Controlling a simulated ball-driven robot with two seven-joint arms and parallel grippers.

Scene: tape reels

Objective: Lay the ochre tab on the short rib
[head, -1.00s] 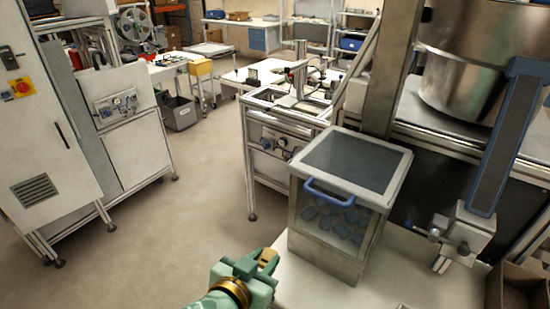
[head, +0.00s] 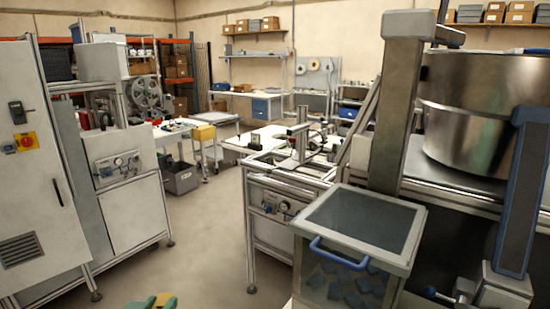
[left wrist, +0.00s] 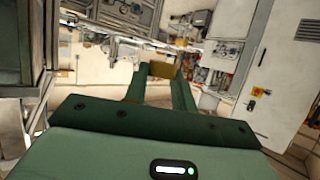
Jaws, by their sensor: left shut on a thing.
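My left gripper (head: 150,303) shows only in part at the bottom edge of the head view, left of centre. Its green fingers are shut on the ochre tab (head: 165,300), a small yellow-brown block. In the left wrist view the tab (left wrist: 162,70) sits between the two fingertips (left wrist: 160,80), held clear of any surface. I cannot make out the short rib in either view. My right gripper is not in view.
A clear-sided bin (head: 345,285) with a blue handle and blue pieces inside stands at the lower right. A grey cabinet (head: 40,180) and a machine frame (head: 130,195) stand at the left. Open floor (head: 205,250) lies between them and the central bench (head: 270,185).

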